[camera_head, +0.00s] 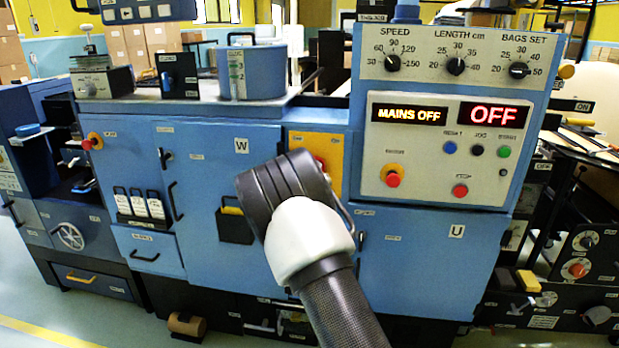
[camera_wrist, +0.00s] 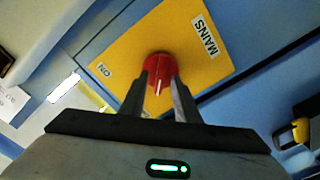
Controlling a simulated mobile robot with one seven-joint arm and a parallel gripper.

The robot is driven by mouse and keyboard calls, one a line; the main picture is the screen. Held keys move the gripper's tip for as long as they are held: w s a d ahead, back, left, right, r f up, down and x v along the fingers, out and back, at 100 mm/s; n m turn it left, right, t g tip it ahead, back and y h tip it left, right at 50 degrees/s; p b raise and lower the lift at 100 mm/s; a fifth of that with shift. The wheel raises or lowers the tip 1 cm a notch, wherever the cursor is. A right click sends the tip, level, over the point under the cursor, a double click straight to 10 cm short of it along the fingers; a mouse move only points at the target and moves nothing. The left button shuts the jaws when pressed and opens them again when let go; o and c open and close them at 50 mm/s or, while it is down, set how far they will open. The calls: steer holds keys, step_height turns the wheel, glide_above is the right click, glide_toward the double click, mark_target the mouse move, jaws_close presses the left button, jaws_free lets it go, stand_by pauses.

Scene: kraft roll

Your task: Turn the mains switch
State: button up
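The red mains switch (camera_wrist: 160,72) is a round knob with a white line on a yellow plate (camera_wrist: 205,58). The plate carries the labels MAINS and ON. In the wrist view the two fingers of my gripper (camera_wrist: 162,80) stand on either side of the knob, and red fills the narrow gap between their tips. They look shut on it, and they hide part of its sides. In the head view my gripper is hidden behind my dark and white wrist, which also covers much of the yellow plate (camera_head: 333,150) and switch. The display (camera_head: 407,114) reads MAINS OFF.
The blue machine front surrounds the plate. To its right is a control panel (camera_head: 440,150) with dials, buttons and a red OFF display (camera_head: 493,115). A black bin (camera_head: 234,226) sticks out left of my wrist. A yellow-and-black part (camera_wrist: 292,134) stands at the wrist view's right.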

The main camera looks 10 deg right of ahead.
steer(key=v, duration=1.7)
steer(key=shift+s+p, duration=0.2)
steer(key=shift+p, duration=0.25)
steer(key=shift+r, duration=0.1)
